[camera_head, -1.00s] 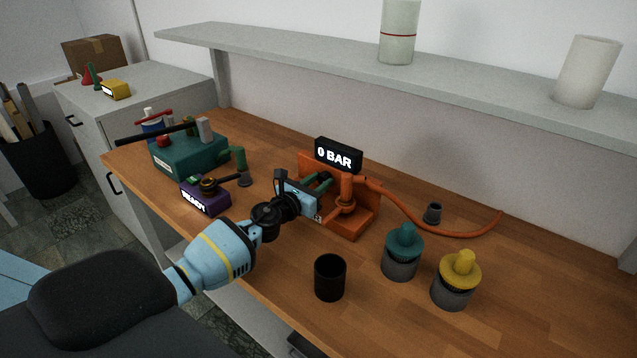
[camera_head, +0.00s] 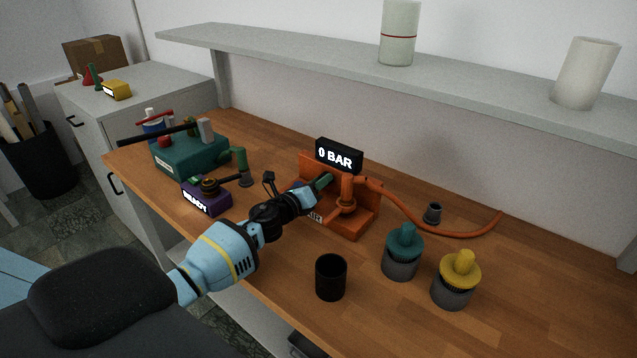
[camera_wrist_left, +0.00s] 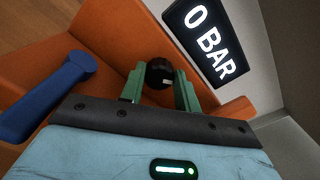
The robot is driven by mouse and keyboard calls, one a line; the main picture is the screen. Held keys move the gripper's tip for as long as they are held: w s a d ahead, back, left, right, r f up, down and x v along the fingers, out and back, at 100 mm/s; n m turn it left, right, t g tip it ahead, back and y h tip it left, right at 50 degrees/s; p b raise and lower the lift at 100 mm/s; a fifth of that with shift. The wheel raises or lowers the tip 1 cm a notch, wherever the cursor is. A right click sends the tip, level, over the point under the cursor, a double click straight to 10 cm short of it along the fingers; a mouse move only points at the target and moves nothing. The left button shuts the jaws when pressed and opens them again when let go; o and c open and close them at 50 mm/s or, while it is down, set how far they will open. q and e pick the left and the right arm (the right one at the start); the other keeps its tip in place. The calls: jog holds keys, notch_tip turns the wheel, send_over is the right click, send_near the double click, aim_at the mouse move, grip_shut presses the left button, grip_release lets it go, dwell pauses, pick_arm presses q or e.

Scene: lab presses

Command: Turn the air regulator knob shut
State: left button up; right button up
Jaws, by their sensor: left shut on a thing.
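The orange air regulator unit (camera_head: 366,220) stands on the wooden bench, with a black display (camera_head: 339,156) on top reading 0 BAR. The display also shows in the left wrist view (camera_wrist_left: 207,42). The black regulator knob (camera_wrist_left: 159,74) faces the wrist camera, with a pale mark on it. My left gripper (camera_head: 322,182) reaches it from the left; its green fingers (camera_wrist_left: 160,88) are shut on the knob, one on each side. In the head view the knob is hidden by the gripper. My right gripper is not in view.
A blue lever (camera_wrist_left: 48,95) sits beside the knob. An orange hose (camera_head: 425,228) runs right from the unit. A black cup (camera_head: 331,277), a teal-topped jar (camera_head: 402,252) and a yellow-topped jar (camera_head: 456,280) stand in front. A green press (camera_head: 190,153) stands left.

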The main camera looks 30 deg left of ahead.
pick_arm(q)
jog(key=n, duration=0.6)
jog(key=shift+n+p, duration=0.3)
jog(key=n, duration=0.2)
jog(key=shift+f+n, duration=0.1)
jog(key=shift+n, duration=1)
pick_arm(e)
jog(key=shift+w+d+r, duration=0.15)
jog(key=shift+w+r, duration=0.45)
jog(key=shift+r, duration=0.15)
pick_arm(q)
jog(key=shift+f, duration=0.1)
jog(key=o, duration=1)
jog(key=shift+a, duration=0.1)
